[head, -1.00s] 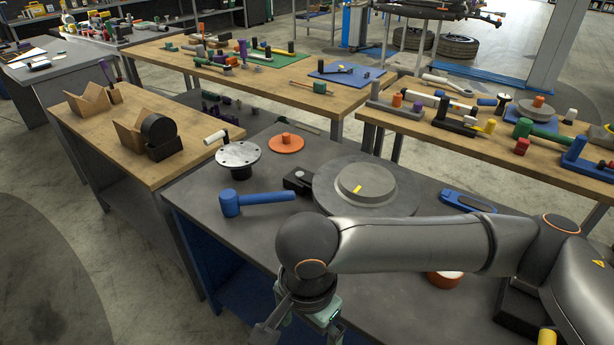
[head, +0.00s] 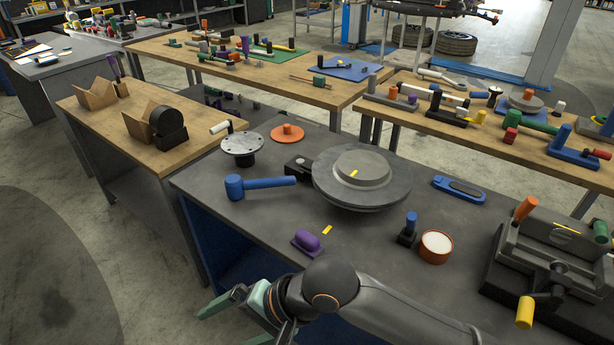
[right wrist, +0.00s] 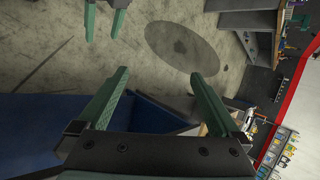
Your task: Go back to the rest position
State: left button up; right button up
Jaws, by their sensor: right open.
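My right gripper (head: 228,322) is at the bottom of the head view, in front of the grey workbench (head: 215,195) and off its front edge. Its green fingers stand wide apart with nothing between them, as the right wrist view (right wrist: 158,82) also shows. Two more green fingers, which look like my left gripper (right wrist: 104,38), reach in from the top edge of the right wrist view. They are apart and hold nothing visible. My left arm does not show in the head view.
The workbench holds a blue mallet (head: 262,184), a round grey plate assembly (head: 365,190), a purple-handled piece (head: 306,242), an orange-rimmed cup (head: 435,247) and a vise (head: 550,258). A wooden table (head: 195,136) stands to the left. Open floor (head: 60,240) lies at lower left.

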jog(key=w+d+f+t+p, duration=0.1)
jog(key=w+d+f+t, duration=0.1)
jog(key=d+f+t, duration=0.25)
jog(key=w+d+f+t, duration=0.3)
jog(key=d+f, duration=0.3)
jog(key=s+d+f+n+h, duration=0.2)
jog(key=s+d+f, duration=0.3)
jog(key=d, duration=0.4)
jog(key=s+d+f+n+t+h, duration=0.1)
jog(key=s+d+f+n+h, duration=0.2)
jog(key=d, duration=0.6)
notch_tip(320, 180, down, 2)
jog(key=shift+s+d+f+n+h+p, duration=0.2)
jog(key=shift+s+n+h+p, duration=0.15)
jog(key=shift+s+h, duration=0.6)
jog(key=shift+s+a+y, duration=0.1)
jog(key=shift+s+y, duration=0.1)
jog(key=shift+y, duration=0.05)
